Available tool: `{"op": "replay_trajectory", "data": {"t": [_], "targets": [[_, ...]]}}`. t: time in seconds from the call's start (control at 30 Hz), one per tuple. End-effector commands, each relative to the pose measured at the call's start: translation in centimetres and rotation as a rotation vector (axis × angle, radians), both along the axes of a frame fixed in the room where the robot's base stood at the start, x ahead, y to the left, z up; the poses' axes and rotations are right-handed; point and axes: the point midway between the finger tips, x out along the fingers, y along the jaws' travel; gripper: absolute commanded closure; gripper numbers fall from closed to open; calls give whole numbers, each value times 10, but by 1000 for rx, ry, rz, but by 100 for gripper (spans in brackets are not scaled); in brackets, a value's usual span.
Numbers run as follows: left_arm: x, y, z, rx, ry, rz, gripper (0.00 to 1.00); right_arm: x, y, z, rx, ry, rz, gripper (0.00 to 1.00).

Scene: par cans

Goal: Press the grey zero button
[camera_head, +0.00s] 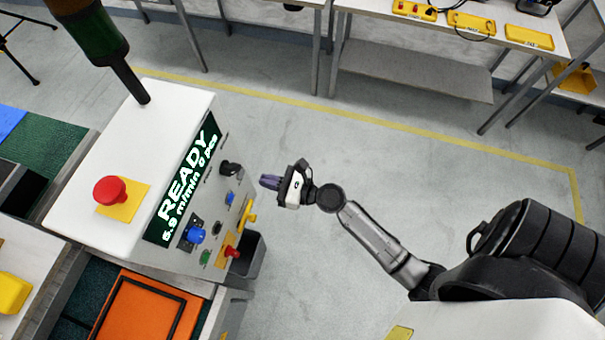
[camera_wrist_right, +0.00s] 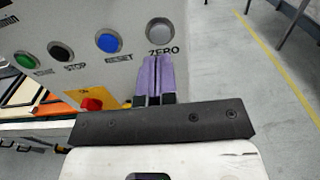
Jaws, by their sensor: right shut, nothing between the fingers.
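The grey zero button (camera_wrist_right: 160,31) is round, in a metal ring, at the right end of a button row in the right wrist view. The ZERO label is just below it, partly covered by my fingers. My right gripper (camera_wrist_right: 155,68) is shut and empty, with purple fingertips just below the button in that view; I cannot tell whether they touch the panel. In the head view my right gripper (camera_head: 270,182) is to the right of the control box's button face, with a visible gap. The grey button cannot be made out there. My left gripper is not in view.
The white control box (camera_head: 178,112) has a READY display. A blue reset button (camera_wrist_right: 108,41), black stop button (camera_wrist_right: 61,52) and green button (camera_wrist_right: 26,61) share the row. A red knob (camera_wrist_right: 91,103) is below. Open floor (camera_head: 330,150) is to the right.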

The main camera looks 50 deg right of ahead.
Motion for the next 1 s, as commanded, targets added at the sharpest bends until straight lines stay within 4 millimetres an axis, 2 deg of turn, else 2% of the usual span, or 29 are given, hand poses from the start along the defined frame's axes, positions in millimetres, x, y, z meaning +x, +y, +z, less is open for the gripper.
{"op": "replay_trajectory", "data": {"t": [0.03,0.2,0.4,0.63,1.0], "targets": [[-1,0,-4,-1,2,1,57,-11,-6,-2,-4,1,0,100],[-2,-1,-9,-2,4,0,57,-40,-20,-2,-3,0,-1,100],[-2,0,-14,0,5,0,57,-64,-33,-1,-2,-1,-2,100],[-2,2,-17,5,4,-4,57,-77,-39,1,-1,-3,-2,100],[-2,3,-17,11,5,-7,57,-78,-40,1,0,-3,-2,100]]}}
